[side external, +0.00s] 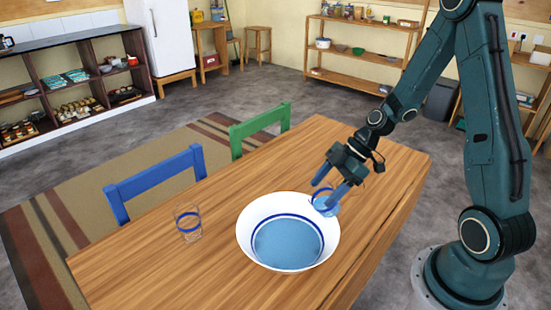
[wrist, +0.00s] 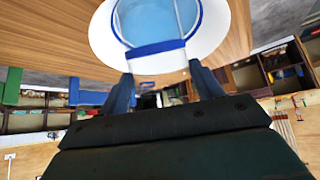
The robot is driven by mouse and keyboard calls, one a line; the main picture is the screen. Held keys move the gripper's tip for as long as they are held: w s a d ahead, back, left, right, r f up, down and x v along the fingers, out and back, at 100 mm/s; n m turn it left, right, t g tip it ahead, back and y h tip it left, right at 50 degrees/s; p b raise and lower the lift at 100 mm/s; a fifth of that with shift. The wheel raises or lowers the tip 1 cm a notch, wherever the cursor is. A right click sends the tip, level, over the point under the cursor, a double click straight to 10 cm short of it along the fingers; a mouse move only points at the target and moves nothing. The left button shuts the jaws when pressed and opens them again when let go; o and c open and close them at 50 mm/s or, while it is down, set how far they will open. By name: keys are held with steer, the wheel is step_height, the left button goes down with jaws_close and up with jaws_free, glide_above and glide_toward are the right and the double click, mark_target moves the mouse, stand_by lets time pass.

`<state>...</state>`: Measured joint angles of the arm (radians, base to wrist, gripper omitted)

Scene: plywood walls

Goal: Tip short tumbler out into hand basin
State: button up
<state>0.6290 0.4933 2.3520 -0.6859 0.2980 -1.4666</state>
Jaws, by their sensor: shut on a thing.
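My gripper (side external: 331,188) is shut on a clear tumbler with a blue band (side external: 324,202), which also shows between the fingers in the wrist view (wrist: 157,48). The tumbler is at the right rim of the hand basin (side external: 249,246). It looks tilted, and blue shows in it; I cannot tell how much liquid it holds. The basin is a wide white bowl with a blue ring and a light blue inside, standing on the table. In the wrist view the basin (wrist: 215,38) lies behind the tumbler. I see no stream between them.
A second clear glass with a blue band (side external: 188,224) stands upright on the wooden table (side external: 130,262), left of the basin. A blue chair (side external: 155,185) and a green chair (side external: 260,130) stand at the table's far edge. The table around the basin is otherwise clear.

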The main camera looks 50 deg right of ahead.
mark_target(309, 201)
steer(key=shift+w+a+f+g+h, duration=0.25)
steer(key=shift+a+h, duration=0.1)
steer(key=shift+a, duration=0.1)
steer(key=shift+w+a+f+g+h, duration=0.1)
steer(key=shift+w+a+g+h, duration=0.1)
steer(key=shift+a+h, duration=0.2)
steer(key=shift+w+a+f+g+h, duration=0.25)
steer(key=shift+a+f+g+h, duration=0.15)
steer(key=shift+h, duration=0.25)
steer(key=shift+w+a+r+h+p, duration=0.15)
steer(key=shift+r+h+p, duration=0.05)
steer(key=shift+h+p, duration=0.2)
steer(key=shift+w+a+r+g+h+p, duration=0.2)
steer(key=shift+a+g+h+p, duration=0.15)
steer(key=shift+g+h+p, duration=0.4)
steer(key=shift+a+r+h, duration=0.1)
steer(key=shift+h, duration=0.25)
steer(key=a+h, duration=0.1)
steer(key=w+a+g+h, duration=0.1)
steer(key=shift+w+a+r+g+h, duration=0.25)
steer(key=shift+w+a+g+h, duration=0.05)
steer(key=shift+a+g+h, duration=0.1)
